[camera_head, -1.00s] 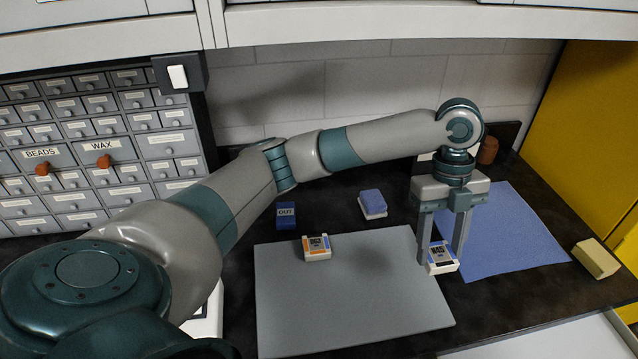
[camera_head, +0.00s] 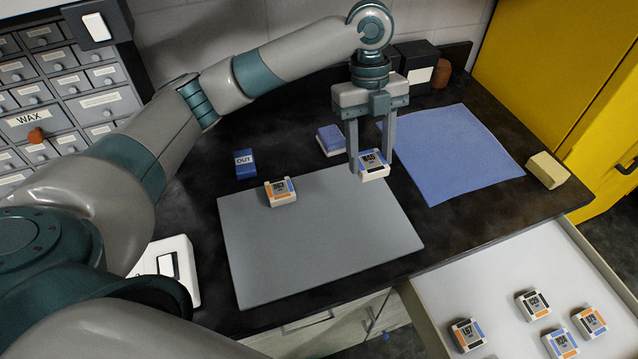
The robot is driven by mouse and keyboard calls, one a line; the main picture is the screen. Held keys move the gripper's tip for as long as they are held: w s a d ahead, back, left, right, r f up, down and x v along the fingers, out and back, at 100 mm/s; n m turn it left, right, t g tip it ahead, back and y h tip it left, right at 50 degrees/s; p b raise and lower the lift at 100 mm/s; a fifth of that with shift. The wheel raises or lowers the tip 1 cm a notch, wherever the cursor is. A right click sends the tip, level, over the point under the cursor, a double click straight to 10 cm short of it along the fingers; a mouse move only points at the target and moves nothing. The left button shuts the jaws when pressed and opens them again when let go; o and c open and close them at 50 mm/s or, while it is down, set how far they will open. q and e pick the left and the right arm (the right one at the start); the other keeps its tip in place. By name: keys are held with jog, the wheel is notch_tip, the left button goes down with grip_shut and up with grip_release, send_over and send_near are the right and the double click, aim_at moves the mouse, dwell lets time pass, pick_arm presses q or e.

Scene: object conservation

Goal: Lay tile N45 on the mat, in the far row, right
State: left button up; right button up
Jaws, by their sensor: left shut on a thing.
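Tile N45 (camera_head: 373,167) is a white block with a dark label, held between the fingers of my left gripper (camera_head: 369,160). It is at the far right corner of the grey mat (camera_head: 320,235), and I cannot tell whether it touches the mat. Another white tile (camera_head: 281,192) with orange and blue marks lies on the mat's far row, left. My right gripper is not in view.
A blue sponge-like block (camera_head: 331,139) and a blue OUT block (camera_head: 244,163) lie behind the mat. A blue cloth (camera_head: 455,150) and a pale yellow block (camera_head: 547,169) are at right. An open white drawer (camera_head: 500,277) at front right holds several tiles.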

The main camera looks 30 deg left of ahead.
pick_arm(q)
jog(key=a+f+p, duration=0.1)
jog(key=a+f, duration=0.1)
jog(key=a, duration=0.1)
jog(key=a+f+p, duration=0.1)
jog(key=a+f, duration=0.1)
jog(key=a, duration=0.1)
jog(key=a+f+p, duration=0.1)
jog(key=a+f, duration=0.1)
jog(key=a, duration=0.2)
jog(key=shift+s+a, duration=0.1)
jog(key=shift+s, duration=0.2)
jog(key=shift+f, duration=0.1)
jog(key=shift+f, duration=0.1)
notch_tip(320, 180, down, 3)
jog(key=shift+r+p, duration=0.2)
jog(key=shift+p, duration=0.5)
jog(key=shift+f, duration=0.6)
jog(key=shift+f, duration=0.1)
jog(key=o, duration=1.1)
jog(key=shift+o, duration=0.2)
